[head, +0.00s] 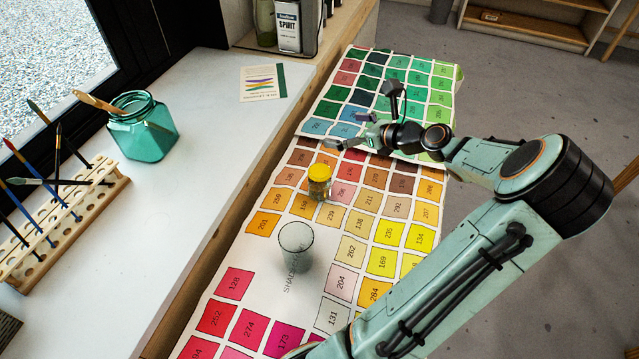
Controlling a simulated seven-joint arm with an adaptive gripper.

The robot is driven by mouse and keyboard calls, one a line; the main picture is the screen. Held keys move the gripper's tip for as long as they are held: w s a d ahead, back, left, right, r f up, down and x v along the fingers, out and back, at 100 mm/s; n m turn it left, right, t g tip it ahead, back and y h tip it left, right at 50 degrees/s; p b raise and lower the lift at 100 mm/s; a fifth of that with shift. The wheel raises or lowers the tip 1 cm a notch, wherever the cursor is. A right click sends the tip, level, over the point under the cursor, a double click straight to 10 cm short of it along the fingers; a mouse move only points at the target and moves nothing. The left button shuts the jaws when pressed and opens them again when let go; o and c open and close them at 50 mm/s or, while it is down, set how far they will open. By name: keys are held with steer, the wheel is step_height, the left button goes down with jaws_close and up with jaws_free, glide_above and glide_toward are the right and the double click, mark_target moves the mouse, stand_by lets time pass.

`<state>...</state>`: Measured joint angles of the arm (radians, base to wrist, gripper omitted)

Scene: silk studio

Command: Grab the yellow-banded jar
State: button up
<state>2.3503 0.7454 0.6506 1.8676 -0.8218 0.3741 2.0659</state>
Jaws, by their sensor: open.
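A small glass jar with a yellow top (319,181) stands upright on the colour chart (323,279), near the chart's middle. It is the only jar with yellow on it that I see. A clear glass jar or tumbler (296,246) stands nearer on the chart, with no yellow showing. My gripper (333,149) is open, above and just beyond the yellow-topped jar, and apart from it as far as I can tell. Its fingers look small and are seen from the side.
On the white sill to the left are a teal glass jar (143,128) with a brush, a wooden brush rack (62,222) and a card (263,83). A spirit can (289,28) stands at the back. The chart around both glasses is clear.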

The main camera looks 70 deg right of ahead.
mark_target(329, 190)
step_height(329, 190, down, 20)
steer(key=shift+w+f, duration=0.1)
steer(key=shift+w+d+f, duration=0.1)
steer(key=shift+w+f, duration=0.15)
steer(key=shift+f, duration=0.05)
steer(key=x, duration=0.6)
steer(key=shift+r, duration=0.1)
steer(key=c, duration=1.3)
